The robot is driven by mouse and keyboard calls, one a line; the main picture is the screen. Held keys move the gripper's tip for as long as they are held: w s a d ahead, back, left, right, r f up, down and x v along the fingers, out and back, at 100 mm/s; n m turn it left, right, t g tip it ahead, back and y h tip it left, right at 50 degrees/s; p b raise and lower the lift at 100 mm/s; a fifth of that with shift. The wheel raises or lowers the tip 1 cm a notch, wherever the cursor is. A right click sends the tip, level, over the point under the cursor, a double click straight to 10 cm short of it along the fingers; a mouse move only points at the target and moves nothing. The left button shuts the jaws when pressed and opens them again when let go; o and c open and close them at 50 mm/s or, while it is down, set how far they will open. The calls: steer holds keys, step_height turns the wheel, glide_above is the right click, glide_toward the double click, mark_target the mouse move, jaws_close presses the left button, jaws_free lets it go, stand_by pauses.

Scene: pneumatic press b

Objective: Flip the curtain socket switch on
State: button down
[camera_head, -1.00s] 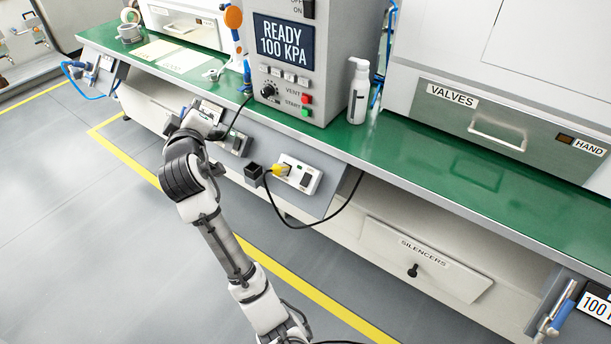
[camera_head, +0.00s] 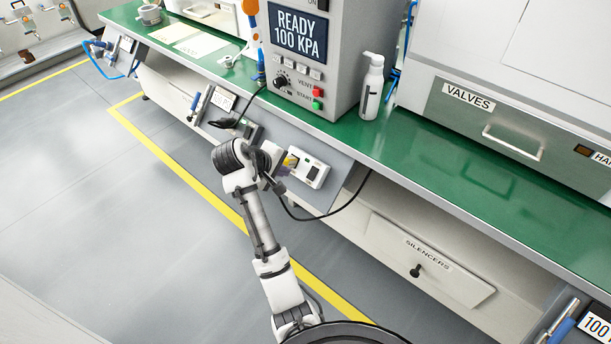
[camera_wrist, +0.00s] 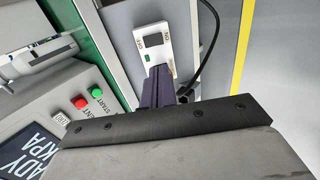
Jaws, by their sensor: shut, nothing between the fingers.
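A white socket (camera_head: 315,173) with a dark rocker switch is on the sloped grey panel under the bench edge. A yellow plug (camera_head: 291,160) sits at its left end, partly hidden by my wrist. In the wrist view the socket (camera_wrist: 146,30) shows its dark rocker (camera_wrist: 152,42), small lettering and a small green mark. I cannot read which socket it is or tell the rocker's position. My gripper (camera_wrist: 159,72) is shut and empty, its tips over the socket's near end, close to the rocker. Contact cannot be told. The plug is hidden there.
A black cable (camera_head: 325,215) loops below the socket. Another socket (camera_head: 247,129) with a dark plug is further left on the panel. The press box (camera_head: 318,60) and a white bottle (camera_head: 372,88) stand on the green bench (camera_head: 420,150). The floor at left is clear.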

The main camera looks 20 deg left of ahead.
mark_target(310, 177)
steer(key=x, duration=1.4)
steer(key=shift+p, duration=0.4)
steer(key=shift+f, duration=0.1)
steer(key=shift+d+f+b, duration=0.1)
steer(key=shift+f+b, duration=0.25)
steer(key=shift+r, duration=0.2)
steer(key=shift+r+p, duration=0.1)
steer(key=shift+p, duration=0.2)
steer(key=shift+w+r+p, duration=0.1)
steer(key=shift+r+p, duration=0.6)
steer(key=shift+p, duration=0.1)
